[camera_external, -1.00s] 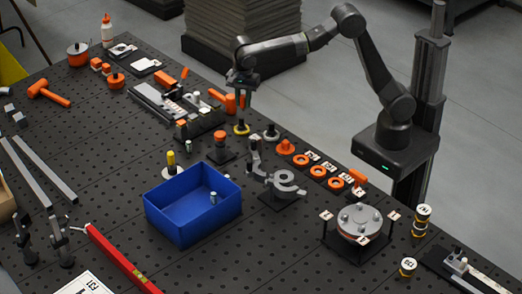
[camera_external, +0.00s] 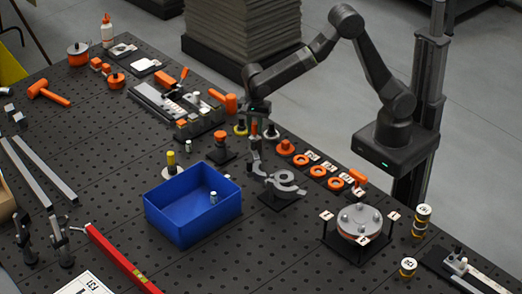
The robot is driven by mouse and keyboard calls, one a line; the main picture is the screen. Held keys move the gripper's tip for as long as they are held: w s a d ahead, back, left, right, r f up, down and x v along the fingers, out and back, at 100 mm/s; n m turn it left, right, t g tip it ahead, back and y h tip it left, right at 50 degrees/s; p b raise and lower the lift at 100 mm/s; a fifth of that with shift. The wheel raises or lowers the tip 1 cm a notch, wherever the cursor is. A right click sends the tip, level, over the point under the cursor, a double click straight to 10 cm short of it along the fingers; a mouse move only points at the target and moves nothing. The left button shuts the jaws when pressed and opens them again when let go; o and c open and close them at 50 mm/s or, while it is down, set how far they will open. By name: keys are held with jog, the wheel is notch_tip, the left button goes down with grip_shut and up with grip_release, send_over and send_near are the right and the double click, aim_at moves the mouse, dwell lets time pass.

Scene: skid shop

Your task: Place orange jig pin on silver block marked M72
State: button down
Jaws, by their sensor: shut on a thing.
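My gripper (camera_external: 256,117) is in the external view, pointing down near the table's back edge. It is shut on a small orange piece (camera_external: 254,128), which looks like the orange jig pin. The fingers hide part of it. The pin is held between a yellow-ringed part (camera_external: 240,129) and a silver ring part (camera_external: 272,133). I cannot tell whether its lower end touches anything.
A grey clamp fixture (camera_external: 283,181) stands close in front of my gripper. A blue bin (camera_external: 184,229) is further forward. Orange rings (camera_external: 301,160) line the back edge to the right. An orange-topped stand (camera_external: 220,145) is to the left.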

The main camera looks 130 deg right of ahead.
aim_at(255, 122)
jog(key=shift+f, duration=0.2)
jog(key=c, duration=1.2)
grip_release()
notch_tip(255, 122, up, 12)
jog(key=b, duration=0.1)
jog(key=shift+r, duration=0.2)
jog(key=shift+f, duration=0.1)
jog(key=shift+f, duration=4.15)
jog(key=shift+f, duration=0.1)
